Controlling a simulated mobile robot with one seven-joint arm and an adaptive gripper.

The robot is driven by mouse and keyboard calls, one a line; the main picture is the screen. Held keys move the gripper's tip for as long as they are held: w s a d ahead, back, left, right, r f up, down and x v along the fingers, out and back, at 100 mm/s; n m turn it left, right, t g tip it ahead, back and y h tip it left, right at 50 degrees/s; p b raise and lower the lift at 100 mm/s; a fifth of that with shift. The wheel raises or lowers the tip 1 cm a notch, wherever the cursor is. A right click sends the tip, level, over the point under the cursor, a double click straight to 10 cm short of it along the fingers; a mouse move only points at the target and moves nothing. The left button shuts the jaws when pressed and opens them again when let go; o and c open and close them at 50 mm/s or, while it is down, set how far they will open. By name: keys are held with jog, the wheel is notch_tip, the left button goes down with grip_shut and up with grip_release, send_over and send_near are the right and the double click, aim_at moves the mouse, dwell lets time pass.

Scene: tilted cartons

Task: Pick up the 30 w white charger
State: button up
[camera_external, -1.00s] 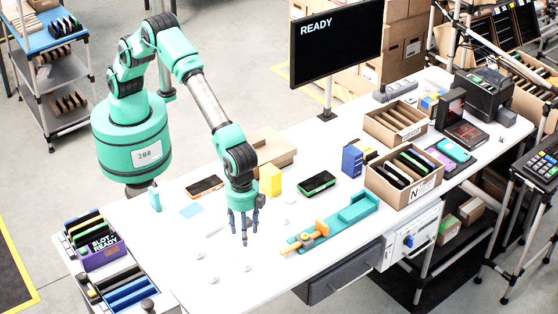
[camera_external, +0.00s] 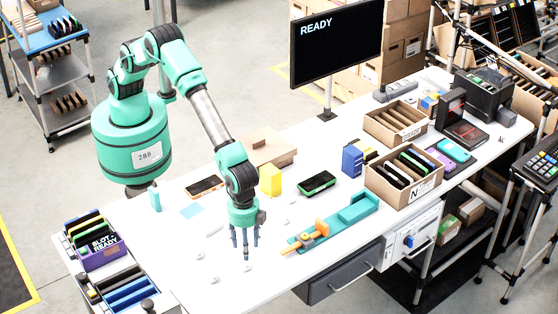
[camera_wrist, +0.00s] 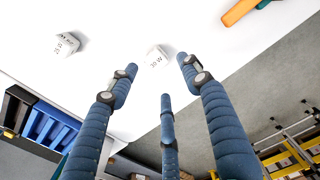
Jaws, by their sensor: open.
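The 30 W white charger (camera_wrist: 157,57) is a small white block marked "30 W". In the wrist view it lies on the white table just beyond my fingertips, between the left and right ones. In the outside view it appears as a small white block (camera_external: 247,267) just in front of my gripper (camera_external: 245,248), near the table's front edge. My gripper (camera_wrist: 160,76) has three blue fingers, spread open and empty, pointing down over the table. A similar white charger marked "25 W" (camera_wrist: 66,43) lies to the left.
A teal holder (camera_external: 350,215) with an orange clamp (camera_external: 308,238) lies right of my gripper. A yellow block (camera_external: 270,180) and a black-and-green device (camera_external: 316,182) stand behind. Blue slotted bins (camera_external: 128,290) are at the front left. The table edge is close in front.

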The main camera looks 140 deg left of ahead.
aim_at(245, 262)
jog(key=shift+f, duration=1.55)
jog(key=shift+d+f+b, duration=0.2)
jog(key=shift+f+b, duration=0.4)
jog(key=shift+f, duration=2)
jog(key=c, duration=1.1)
